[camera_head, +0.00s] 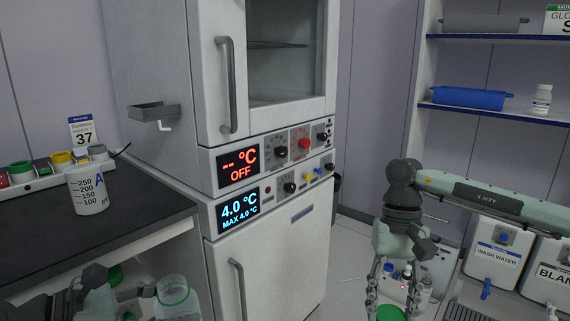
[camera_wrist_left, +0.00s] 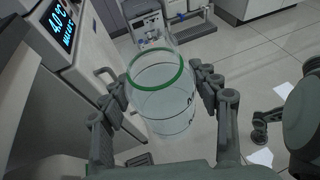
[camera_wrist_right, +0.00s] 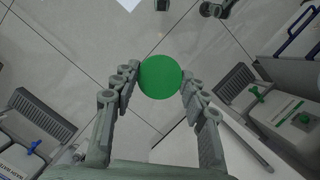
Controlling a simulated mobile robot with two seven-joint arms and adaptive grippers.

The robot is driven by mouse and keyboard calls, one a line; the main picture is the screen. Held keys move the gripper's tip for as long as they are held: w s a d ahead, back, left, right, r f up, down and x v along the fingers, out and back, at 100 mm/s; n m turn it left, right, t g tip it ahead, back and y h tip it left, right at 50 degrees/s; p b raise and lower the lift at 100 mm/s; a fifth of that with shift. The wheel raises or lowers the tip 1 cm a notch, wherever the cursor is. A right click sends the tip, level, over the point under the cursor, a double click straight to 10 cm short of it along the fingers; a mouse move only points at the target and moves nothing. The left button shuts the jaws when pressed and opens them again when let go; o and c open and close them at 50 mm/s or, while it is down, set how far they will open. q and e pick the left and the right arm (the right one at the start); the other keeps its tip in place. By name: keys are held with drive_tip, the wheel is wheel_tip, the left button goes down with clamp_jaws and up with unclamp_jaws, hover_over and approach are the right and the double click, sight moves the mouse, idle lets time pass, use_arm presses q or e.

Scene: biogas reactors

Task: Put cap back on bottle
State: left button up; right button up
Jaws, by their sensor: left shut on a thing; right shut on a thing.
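A clear bottle (camera_head: 176,300) with a green ring at its neck is at the lower left of the head view. My left gripper (camera_head: 146,290) is shut on it. In the left wrist view the bottle (camera_wrist_left: 163,100) sits between the fingers of the left gripper (camera_wrist_left: 163,82), with its mouth uncovered. A green cap (camera_head: 391,313) is at the bottom of the head view, in my right gripper (camera_head: 393,290). In the right wrist view the round cap (camera_wrist_right: 160,77) is held between the fingertips of the right gripper (camera_wrist_right: 160,78). Bottle and cap are well apart.
A dark bench (camera_head: 130,212) on the left bears a beaker (camera_head: 88,190) marked A and a rack of coloured caps (camera_head: 62,160). A fridge-oven unit (camera_head: 265,130) stands behind.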

use_arm(q)
drive_tip(key=shift+r, duration=0.15)
use_arm(e)
drive_tip(key=shift+s+f+n+h, duration=0.3)
drive_tip(key=shift+s+f+n, duration=0.3)
drive_tip(key=shift+f+n, duration=0.35)
use_arm(q)
drive_tip(key=shift+r, duration=0.25)
use_arm(e)
drive_tip(key=shift+r, duration=0.35)
use_arm(q)
drive_tip(key=shift+d, duration=0.1)
use_arm(e)
drive_tip(key=shift+w, duration=0.1)
use_arm(q)
drive_tip(key=s+d+f+m+g+h, duration=0.2)
drive_tip(key=d+m+g, duration=0.6)
drive_tip(key=d, duration=0.5)
drive_tip(key=shift+d+f+g+h, duration=0.2)
drive_tip(key=shift+g+h, duration=0.1)
drive_tip(key=shift+g, duration=0.1)
